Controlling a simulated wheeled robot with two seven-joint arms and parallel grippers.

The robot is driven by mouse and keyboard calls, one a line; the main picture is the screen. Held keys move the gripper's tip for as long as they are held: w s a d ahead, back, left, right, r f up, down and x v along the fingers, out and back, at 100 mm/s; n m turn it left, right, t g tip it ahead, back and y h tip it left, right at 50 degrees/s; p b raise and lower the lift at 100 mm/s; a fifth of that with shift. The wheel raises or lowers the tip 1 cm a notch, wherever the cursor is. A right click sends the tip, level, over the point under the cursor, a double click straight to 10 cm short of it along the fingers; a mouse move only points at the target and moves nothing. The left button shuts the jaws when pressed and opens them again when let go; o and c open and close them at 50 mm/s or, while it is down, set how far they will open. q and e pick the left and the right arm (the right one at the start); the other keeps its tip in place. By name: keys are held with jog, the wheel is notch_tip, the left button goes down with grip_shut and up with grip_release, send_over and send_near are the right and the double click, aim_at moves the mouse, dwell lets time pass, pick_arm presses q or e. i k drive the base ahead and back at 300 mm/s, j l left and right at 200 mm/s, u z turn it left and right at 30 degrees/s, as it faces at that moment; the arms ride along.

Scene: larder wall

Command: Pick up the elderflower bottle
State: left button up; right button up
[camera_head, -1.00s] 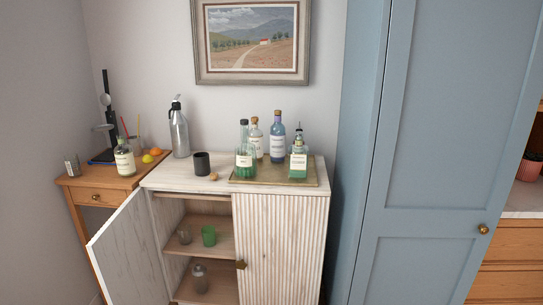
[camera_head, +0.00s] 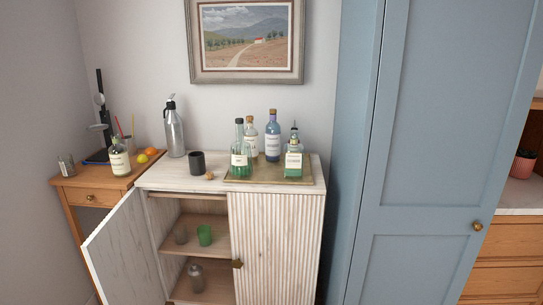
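Several labelled bottles are in view, and the print is too small to tell which one is the elderflower. On the tray (camera_head: 246,182) stand a tall green bottle (camera_head: 240,163), a clear bottle with a cork (camera_head: 251,136), a blue bottle with a cork (camera_head: 272,145) and a squat green bottle with a dark pourer (camera_head: 293,166). Another pale green bottle with a dark cap (camera_head: 119,164) stands on the wooden side table (camera_head: 95,183). All are upright. Neither of my grippers is in view.
The white cabinet (camera_head: 275,245) has its left door (camera_head: 115,252) swung open toward me. A dark cup (camera_head: 197,163) and a grey siphon (camera_head: 174,134) stand left of the tray. Green glass (camera_head: 204,235) sits on the inner shelf. A tall blue cupboard (camera_head: 430,140) stands at right.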

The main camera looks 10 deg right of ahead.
aim_at(119, 155)
jog(key=i+j, duration=0.2)
jog(key=j, duration=0.25)
jog(key=i+j+z, duration=0.15)
jog(key=j, duration=0.25)
jog(key=i+j, duration=0.3)
jog(key=j, duration=0.15)
jog(key=i+j+z, duration=0.1)
jog(key=j, duration=0.35)
jog(key=i+j, duration=0.3)
jog(key=j, duration=0.15)
jog(key=i+j+z, duration=0.15)
jog(key=j, duration=0.35)
jog(key=i+j, duration=0.2)
jog(key=j, duration=0.25)
jog(key=i+j+z, duration=0.1)
jog(key=j, duration=0.4)
jog(key=l+z, duration=0.2)
jog(key=l, duration=0.4)
jog(key=i+l+z, duration=0.2)
jog(key=l, duration=0.4)
jog(key=l+z, duration=0.2)
jog(key=l, duration=0.35)
